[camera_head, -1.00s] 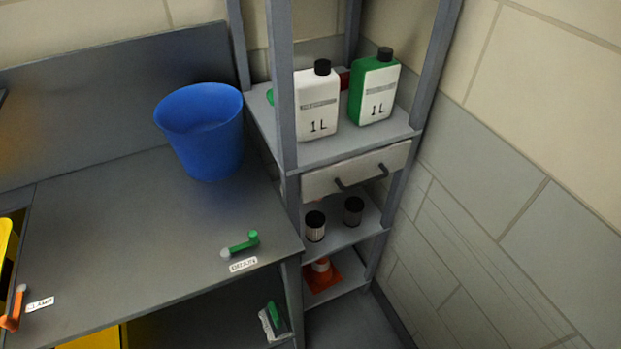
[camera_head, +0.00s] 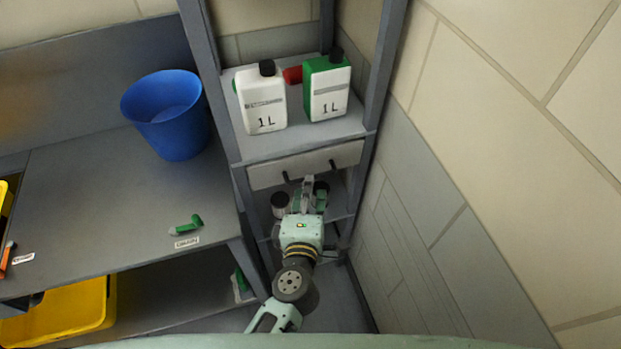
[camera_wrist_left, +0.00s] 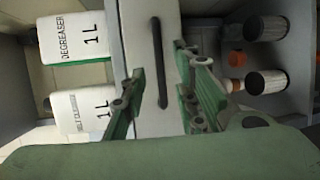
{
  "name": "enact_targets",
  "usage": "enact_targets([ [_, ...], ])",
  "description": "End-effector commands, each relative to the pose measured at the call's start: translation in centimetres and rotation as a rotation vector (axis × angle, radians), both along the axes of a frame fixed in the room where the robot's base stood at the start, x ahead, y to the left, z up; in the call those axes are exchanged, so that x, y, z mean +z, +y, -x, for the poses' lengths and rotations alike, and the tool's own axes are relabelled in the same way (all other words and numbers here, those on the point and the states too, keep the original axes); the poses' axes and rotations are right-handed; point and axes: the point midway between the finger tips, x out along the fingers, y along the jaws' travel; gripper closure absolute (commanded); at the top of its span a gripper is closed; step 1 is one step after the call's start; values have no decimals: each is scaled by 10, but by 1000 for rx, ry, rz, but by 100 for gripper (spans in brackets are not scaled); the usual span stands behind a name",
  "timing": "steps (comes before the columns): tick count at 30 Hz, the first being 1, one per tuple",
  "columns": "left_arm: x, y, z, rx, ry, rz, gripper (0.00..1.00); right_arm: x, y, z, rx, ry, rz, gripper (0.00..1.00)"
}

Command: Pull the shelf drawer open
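The pale drawer front (camera_head: 270,172) sits in the grey shelf unit under the bottle shelf and looks closed. Its dark bar handle shows in the left wrist view (camera_wrist_left: 159,60), running upright there on the drawer front (camera_wrist_left: 140,50). My left gripper (camera_head: 308,182) is just in front of and slightly below the drawer. In the left wrist view its two green fingers (camera_wrist_left: 165,95) are apart, with the handle between them in the picture. I see no finger touching the handle. In the head view the gripper hides the handle's middle. My right gripper is not in view.
A white bottle (camera_head: 264,100) and a green-and-white bottle (camera_head: 327,88) stand above the drawer. A workbench with a blue bucket (camera_head: 167,115) is at left; a block wall (camera_head: 440,190) is close at right.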

Motion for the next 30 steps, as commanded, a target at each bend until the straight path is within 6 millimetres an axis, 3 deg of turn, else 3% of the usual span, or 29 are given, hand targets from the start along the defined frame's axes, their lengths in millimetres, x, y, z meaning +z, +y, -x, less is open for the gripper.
enact_targets([
  [7,-5,-3,-30,-2,0,-1,72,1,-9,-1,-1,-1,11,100],
  [17,-6,-3,-34,-1,0,0,72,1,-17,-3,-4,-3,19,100],
  [27,-6,-3,-34,-1,0,0,100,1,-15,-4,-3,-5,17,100],
  [30,-7,-3,-34,-1,0,0,100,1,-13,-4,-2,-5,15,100],
])
